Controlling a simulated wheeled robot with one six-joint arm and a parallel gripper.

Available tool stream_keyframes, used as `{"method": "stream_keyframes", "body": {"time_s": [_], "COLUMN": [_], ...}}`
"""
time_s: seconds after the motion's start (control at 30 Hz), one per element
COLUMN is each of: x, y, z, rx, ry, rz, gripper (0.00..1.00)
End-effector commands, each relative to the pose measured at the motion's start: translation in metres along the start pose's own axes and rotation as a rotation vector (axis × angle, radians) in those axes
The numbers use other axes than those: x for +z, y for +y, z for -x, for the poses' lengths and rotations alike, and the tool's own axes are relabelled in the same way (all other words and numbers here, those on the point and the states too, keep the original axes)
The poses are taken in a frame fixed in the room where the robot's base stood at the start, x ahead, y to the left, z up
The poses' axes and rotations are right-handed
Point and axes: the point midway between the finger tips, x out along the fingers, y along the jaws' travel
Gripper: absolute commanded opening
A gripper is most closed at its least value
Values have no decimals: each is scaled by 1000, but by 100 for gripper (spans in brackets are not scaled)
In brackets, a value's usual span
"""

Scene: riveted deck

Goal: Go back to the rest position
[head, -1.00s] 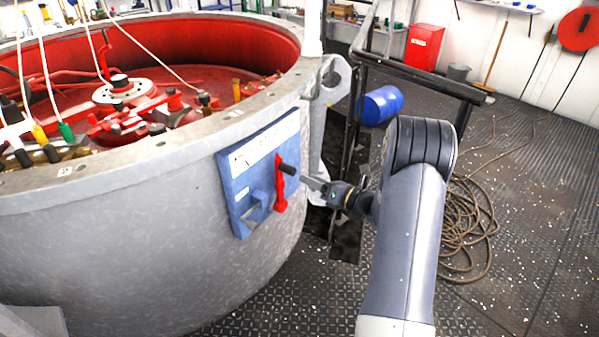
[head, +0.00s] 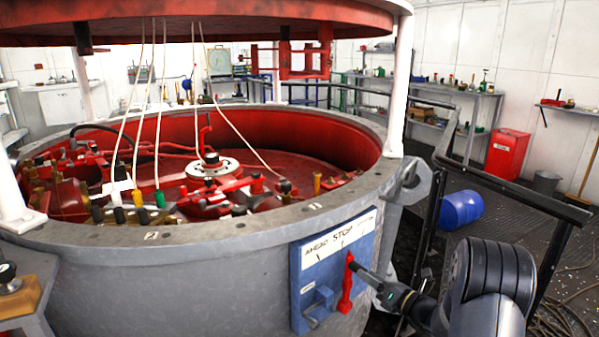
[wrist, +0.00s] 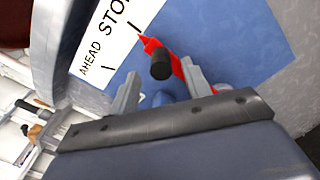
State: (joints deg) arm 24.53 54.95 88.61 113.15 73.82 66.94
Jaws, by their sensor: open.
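My gripper (head: 371,279) is in front of a blue panel (head: 308,262) on the side of the grey round housing. In the wrist view my gripper (wrist: 162,88) has its two fingers spread apart with nothing held between them. A red lever (head: 346,290) with a black knob stands on the panel, its tip by the mark under STOP. The lever also shows in the wrist view (wrist: 148,44), its black knob (wrist: 161,66) just beyond the fingers. The lever's lower part is hidden there by a finger.
The grey housing (head: 190,285) with its red interior fills the left. A dark railing (head: 510,192) runs behind my arm. Open floor lies at the right.

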Motion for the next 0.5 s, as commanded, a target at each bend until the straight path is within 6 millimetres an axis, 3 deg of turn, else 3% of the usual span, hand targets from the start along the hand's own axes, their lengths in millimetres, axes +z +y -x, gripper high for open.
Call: {"method": "stream_keyframes", "body": {"time_s": [0.1, 0.27, 0.5], "x": [-2, -2, -7], "y": [0, 0, 8], "z": [-25, -48, -47], "rx": [3, 2, 2], "ry": [2, 1, 2], "rz": [3, 2, 57], "gripper": [46, 46, 46]}}
